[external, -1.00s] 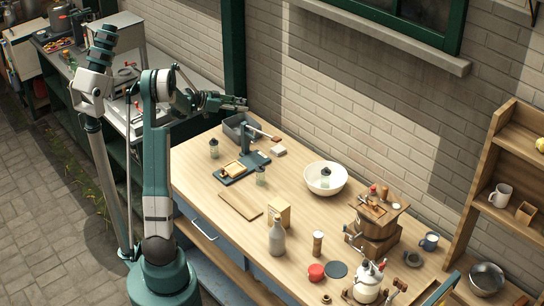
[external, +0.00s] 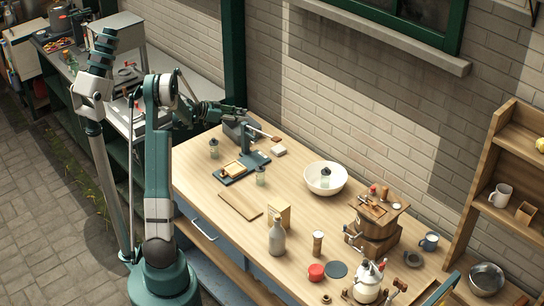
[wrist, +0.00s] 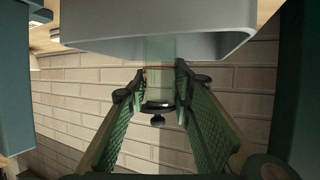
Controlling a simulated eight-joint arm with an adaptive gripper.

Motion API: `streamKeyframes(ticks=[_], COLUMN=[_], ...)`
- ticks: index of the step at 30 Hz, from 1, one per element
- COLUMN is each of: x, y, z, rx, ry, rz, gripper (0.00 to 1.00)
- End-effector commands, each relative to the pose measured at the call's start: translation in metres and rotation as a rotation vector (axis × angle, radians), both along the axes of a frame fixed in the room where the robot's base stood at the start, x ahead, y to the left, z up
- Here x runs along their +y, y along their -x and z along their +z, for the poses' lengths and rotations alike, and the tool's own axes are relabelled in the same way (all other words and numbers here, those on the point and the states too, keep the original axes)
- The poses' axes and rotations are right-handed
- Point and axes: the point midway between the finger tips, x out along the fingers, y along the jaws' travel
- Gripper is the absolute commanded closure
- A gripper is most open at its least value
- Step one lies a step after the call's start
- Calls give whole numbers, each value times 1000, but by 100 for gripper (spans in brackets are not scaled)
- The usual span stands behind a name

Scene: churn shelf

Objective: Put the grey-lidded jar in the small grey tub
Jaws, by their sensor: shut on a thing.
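The small grey tub (external: 231,132) stands at the far left corner of the wooden table, under my gripper (external: 240,113). In the wrist view the tub's pale grey wall (wrist: 100,42) spans the top. My gripper (wrist: 163,78) is shut on a clear, greenish glass jar (wrist: 160,55) with a dark grey knobbed lid (wrist: 158,106). The lid end of the jar is between the fingers. The other end is hidden behind the tub's rim, so the jar appears partly inside. Whether it touches the tub's floor cannot be seen.
Similar jars stand on the table (external: 214,150), beside the green press (external: 261,176) and in the white bowl (external: 336,184). The press (external: 246,160) is close to the tub. The brick wall runs behind. The table's left front has free room.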

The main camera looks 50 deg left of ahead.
Motion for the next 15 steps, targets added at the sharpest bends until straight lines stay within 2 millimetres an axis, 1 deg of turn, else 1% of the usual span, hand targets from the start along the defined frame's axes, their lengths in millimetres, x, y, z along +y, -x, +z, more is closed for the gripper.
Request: streamKeyframes(ticks=[2, 11, 15], x=[0, 0, 0], y=[0, 0, 0], z=[-3, -3, -11], rx=[0, 0, 0], ry=[0, 0, 0], rz=[0, 0, 0], gripper=[92, 92, 92])
